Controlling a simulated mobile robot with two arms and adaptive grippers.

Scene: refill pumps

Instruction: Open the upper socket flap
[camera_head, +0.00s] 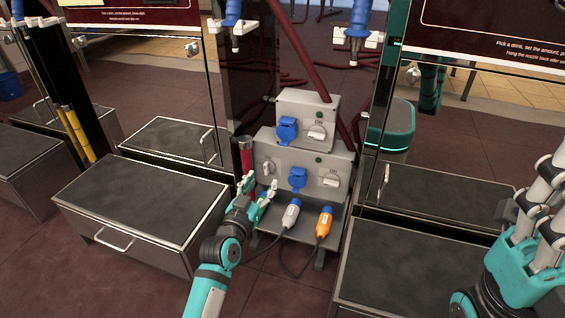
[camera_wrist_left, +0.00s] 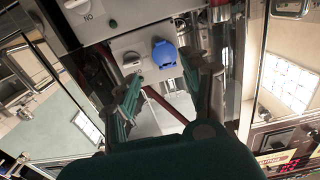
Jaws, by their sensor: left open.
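The grey socket box (camera_head: 306,105) has an upper blue socket flap (camera_head: 287,129) left of a white rotary knob (camera_head: 317,132). The flap looks shut over its socket. A lower blue flap (camera_head: 298,178) is on the wider box below. My left gripper (camera_head: 262,190) is open and empty, below and left of the upper flap and apart from it. In the left wrist view, which is upside down, the upper flap (camera_wrist_left: 164,52) shows beyond and between the open fingers (camera_wrist_left: 165,90). My right gripper (camera_head: 548,205) is at the right edge; its finger gap is unclear.
A white-grey plug (camera_head: 291,213) and an orange plug (camera_head: 324,222) stand on the shelf below the sockets, with dark cables. A red cylinder (camera_head: 246,155) is left of the boxes. Dark-topped steel cabinets (camera_head: 140,205) flank them. Blue nozzles (camera_head: 358,25) hang above.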

